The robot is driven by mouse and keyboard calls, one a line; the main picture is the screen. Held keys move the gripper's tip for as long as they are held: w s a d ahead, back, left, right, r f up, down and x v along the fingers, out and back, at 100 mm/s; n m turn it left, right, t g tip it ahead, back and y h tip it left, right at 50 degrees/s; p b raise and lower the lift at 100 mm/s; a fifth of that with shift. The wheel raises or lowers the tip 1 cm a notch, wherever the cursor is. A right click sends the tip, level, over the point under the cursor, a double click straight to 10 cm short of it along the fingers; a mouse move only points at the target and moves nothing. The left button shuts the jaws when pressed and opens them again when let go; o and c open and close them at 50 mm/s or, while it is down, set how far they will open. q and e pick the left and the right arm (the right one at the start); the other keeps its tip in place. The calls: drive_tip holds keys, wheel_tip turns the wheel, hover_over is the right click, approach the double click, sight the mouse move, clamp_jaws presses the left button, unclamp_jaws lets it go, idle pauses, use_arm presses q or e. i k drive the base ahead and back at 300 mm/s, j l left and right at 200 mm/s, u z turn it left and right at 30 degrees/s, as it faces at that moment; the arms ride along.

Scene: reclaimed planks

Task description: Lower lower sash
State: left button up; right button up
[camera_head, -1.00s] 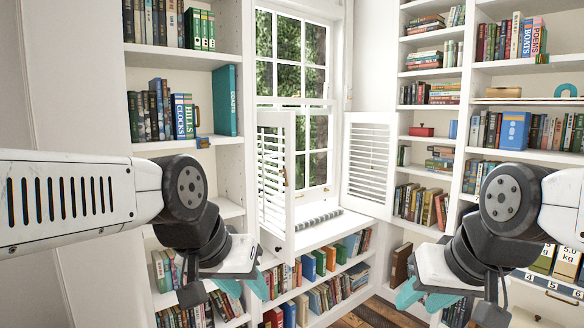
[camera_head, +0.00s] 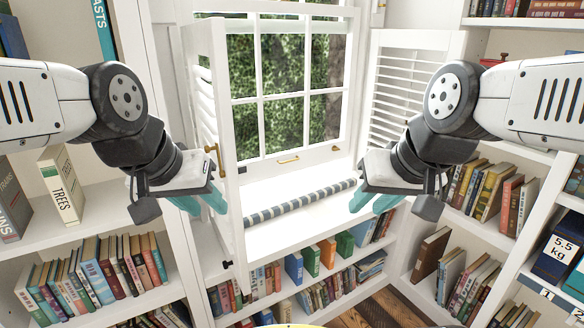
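The lower sash (camera_head: 288,99) is a white frame with several panes, in the window at the middle of the head view. My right gripper (camera_head: 373,200) is open and empty, in front of the sill's right end. Neither visibly touches the sash.
A louvred left shutter (camera_head: 228,130) with a brass handle stands swung out towards me beside the sash. The right shutter (camera_head: 400,85) is folded back to the right. A striped roll (camera_head: 300,202) lies along the sill seat. Bookshelves (camera_head: 75,235) flank the window, with more books below the seat.

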sight(263, 168)
drive_tip(key=k+l+u, duration=0.1)
drive_tip(key=l+u, duration=0.15)
drive_tip(key=l, duration=0.15)
drive_tip(key=k+l+u, duration=0.1)
drive_tip(key=l+u, duration=0.15)
drive_tip(key=l, duration=0.15)
drive_tip(key=k+l+u, duration=0.25)
drive_tip(key=i+l+u, duration=0.1)
drive_tip(key=l+u, duration=0.3)
drive_tip(key=l, duration=0.25)
drive_tip(key=l+u, duration=0.4)
drive_tip(key=l, duration=0.2)
drive_tip(key=i+l+u, duration=0.15)
drive_tip(key=l, duration=0.25)
drive_tip(key=i+l+u, duration=0.2)
drive_tip(key=l, duration=0.15)
drive_tip(key=l+u, duration=0.15)
drive_tip(key=l, duration=0.25)
